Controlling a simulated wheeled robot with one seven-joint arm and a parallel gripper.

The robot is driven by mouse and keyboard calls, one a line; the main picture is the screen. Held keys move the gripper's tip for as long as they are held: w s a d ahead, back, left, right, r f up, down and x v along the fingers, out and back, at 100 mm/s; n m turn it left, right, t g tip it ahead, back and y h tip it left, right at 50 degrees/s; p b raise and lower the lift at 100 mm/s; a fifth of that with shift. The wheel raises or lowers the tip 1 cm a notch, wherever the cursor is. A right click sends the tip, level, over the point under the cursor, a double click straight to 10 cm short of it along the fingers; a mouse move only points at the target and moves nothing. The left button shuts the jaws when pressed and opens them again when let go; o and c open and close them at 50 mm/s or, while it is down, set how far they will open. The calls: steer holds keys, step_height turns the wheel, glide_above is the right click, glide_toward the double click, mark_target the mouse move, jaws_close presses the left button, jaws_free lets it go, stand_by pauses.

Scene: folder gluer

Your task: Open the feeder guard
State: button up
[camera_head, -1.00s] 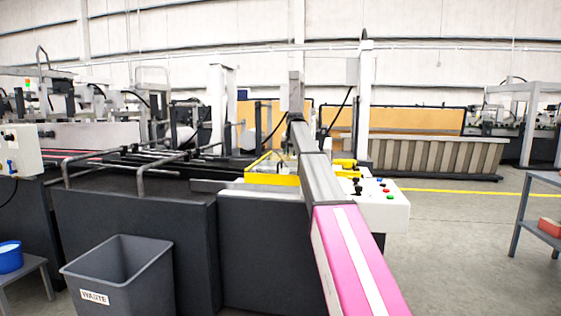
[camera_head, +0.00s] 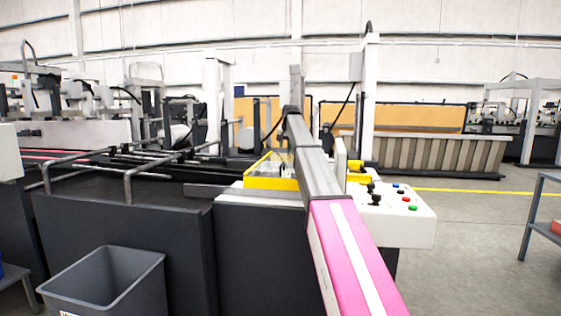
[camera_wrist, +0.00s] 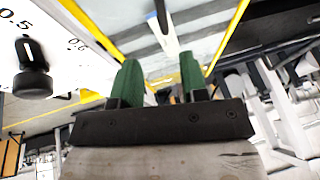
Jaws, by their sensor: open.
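The feeder guard (camera_head: 272,184) has a yellow frame with a clear panel and sits low on the machine, left of my arm in the head view. My arm hides part of it. In the wrist view its yellow frame (camera_wrist: 229,38) runs down both sides of the panel. My gripper (camera_wrist: 159,68) has green fingers held apart, with the frame beyond and around them. Nothing is visibly gripped. A pale bar with a blue end shows beyond the gap; I cannot tell what it is. In the head view my arm hides the gripper.
A white control panel (camera_head: 408,216) with coloured buttons stands right of my arm; a black knob (camera_wrist: 32,76) on a white scaled face is close at left in the wrist view. A grey waste bin (camera_head: 105,282) is at front left. Open floor (camera_head: 470,250) lies right.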

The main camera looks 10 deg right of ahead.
mark_target(283, 163)
steer(key=x, duration=1.1)
steer(key=shift+w+r, duration=0.15)
steer(key=shift+w, duration=0.2)
jaws_close()
